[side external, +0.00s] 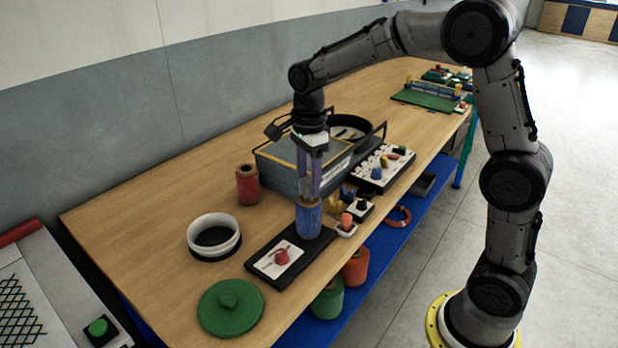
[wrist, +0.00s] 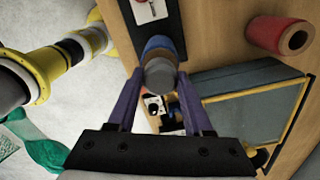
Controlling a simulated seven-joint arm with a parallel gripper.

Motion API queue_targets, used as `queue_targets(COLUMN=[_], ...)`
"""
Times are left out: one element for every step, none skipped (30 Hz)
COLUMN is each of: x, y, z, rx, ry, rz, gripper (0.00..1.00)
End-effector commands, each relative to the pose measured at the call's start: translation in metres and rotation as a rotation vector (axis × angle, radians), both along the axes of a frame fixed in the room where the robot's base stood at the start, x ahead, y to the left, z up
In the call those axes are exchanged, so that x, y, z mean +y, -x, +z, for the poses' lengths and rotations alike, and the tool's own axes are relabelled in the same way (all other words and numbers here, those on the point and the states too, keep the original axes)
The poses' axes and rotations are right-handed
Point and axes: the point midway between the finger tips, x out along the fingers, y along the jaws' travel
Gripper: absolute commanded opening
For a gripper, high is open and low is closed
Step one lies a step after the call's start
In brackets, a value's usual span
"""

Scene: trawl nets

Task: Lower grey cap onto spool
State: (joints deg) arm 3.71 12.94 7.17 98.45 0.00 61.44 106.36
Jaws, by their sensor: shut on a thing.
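The grey cap (wrist: 159,75) sits between the two purple fingers of my gripper (wrist: 160,80) in the wrist view, and the gripper is shut on it. The blue spool (side external: 308,220) stands upright on the black base at the table's front side. It also shows in the wrist view (wrist: 160,46), just beyond the cap. In the side view my gripper (side external: 310,194) points straight down over the spool. The cap is mostly hidden there by the fingers, so I cannot tell whether it touches the spool.
The black base (side external: 312,247) carries a white plate with a red knob (side external: 281,256). A grey-blue box (side external: 275,165) stands close behind my gripper. A red spool (side external: 247,184), a white ring (side external: 213,236) and a green lid (side external: 230,308) lie left. Bare table lies between them.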

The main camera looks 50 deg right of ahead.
Motion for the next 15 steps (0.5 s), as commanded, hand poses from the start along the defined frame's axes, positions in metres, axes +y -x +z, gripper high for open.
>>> queue_targets(x=[0.0,0.0,0.0,0.0,0.0,0.0,0.0001,0.0,0.0,0.0001,0.0,0.0,0.0,0.0,0.0], y=[0.0001,0.0,0.0,0.0,0.0001,0.0001,0.0002,0.0002,0.0002,0.0002,0.0001,0.0001,0.0,0.0,0.0], z=[-0.0015,-0.0024,-0.0036,-0.0045,-0.0055,-0.0068,-0.0078,-0.0087,-0.0098,-0.0105,-0.0109,-0.0113,-0.0114,-0.0114,-0.0114], rx=[0.0,0.0,0.0,0.0,0.0,0.0,0.001,0.001,0.001,0.001,0.0,0.0,0.0,0.0,0.0], ry=[0.0,0.0,0.0,0.0,0.0,0.0,0.0,0.0,0.0,0.0,0.0,0.0,0.0,0.0,0.0], rz=[0.0,0.0,0.0,0.0,0.0,0.0,0.0,0.0,0.0,0.0,0.0,0.0,0.0,0.0,0.0], gripper=[0.0,0.0,0.0,0.0,0.0,0.0,0.0,0.0,0.0,0.0,0.0,0.0,0.0,0.0,0.0])
